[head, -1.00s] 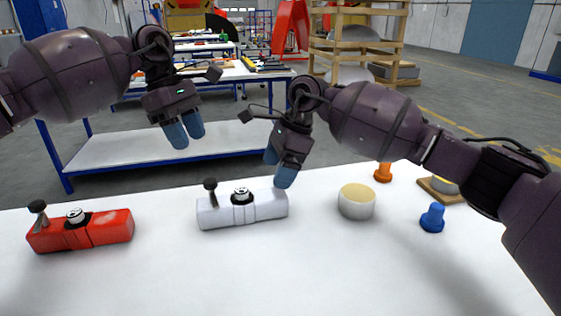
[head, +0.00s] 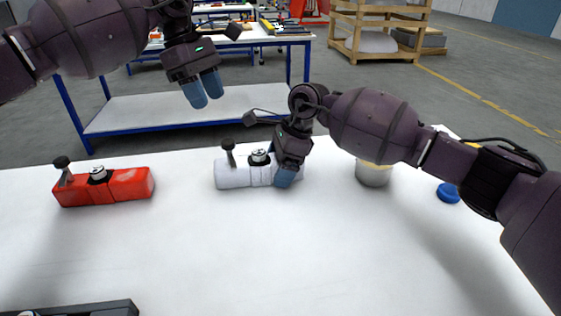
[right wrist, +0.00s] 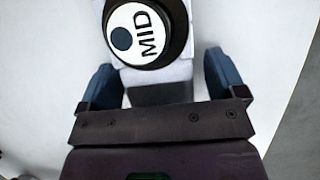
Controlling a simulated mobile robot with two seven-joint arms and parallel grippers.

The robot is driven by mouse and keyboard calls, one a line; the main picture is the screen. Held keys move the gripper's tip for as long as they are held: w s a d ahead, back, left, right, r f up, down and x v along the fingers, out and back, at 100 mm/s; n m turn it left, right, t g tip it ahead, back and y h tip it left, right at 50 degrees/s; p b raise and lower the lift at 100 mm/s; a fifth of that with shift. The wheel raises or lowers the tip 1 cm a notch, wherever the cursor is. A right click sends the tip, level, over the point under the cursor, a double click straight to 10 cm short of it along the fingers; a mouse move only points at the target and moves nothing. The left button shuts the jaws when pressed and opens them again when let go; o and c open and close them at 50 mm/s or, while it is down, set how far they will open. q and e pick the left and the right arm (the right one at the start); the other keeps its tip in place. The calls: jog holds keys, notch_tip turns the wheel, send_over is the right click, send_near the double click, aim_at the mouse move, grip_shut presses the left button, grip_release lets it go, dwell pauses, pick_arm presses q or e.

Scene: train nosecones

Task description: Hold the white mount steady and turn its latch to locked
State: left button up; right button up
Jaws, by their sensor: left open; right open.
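The white mount (head: 232,174) lies on the white table in the middle of the head view. It has a dark upright lever (head: 229,152) at its left and a black-and-white round knob (head: 259,157). In the right wrist view the knob (right wrist: 146,32) reads "MID" with a dark dot. My right gripper (head: 285,178) is open at the mount's right end. In the right wrist view its blue fingers (right wrist: 165,85) are spread on either side of the white body; I cannot tell if they touch it. My left gripper (head: 203,91) is open and empty, above and beyond the table's far edge.
A red mount (head: 118,186) with a similar lever and knob lies at the left. A cream-topped cylinder (head: 373,174) and a blue peg (head: 448,193) are at the right, partly behind my right arm. A dark tray edge (head: 85,308) shows at the front left. The table's front middle is clear.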

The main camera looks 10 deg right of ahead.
aim_at(227, 141)
jog(key=shift+c, duration=0.3)
jog(key=c, duration=0.9)
pick_arm(q)
jog(key=shift+o, duration=0.7)
pick_arm(e)
jog(key=shift+c, duration=0.7)
pick_arm(q)
jog(key=shift+o, duration=0.6)
jog(key=shift+r, duration=0.15)
jog(key=x, duration=1)
jog(key=shift+r, duration=0.1)
jog(key=shift+h, duration=0.3)
jog(key=c, duration=0.9)
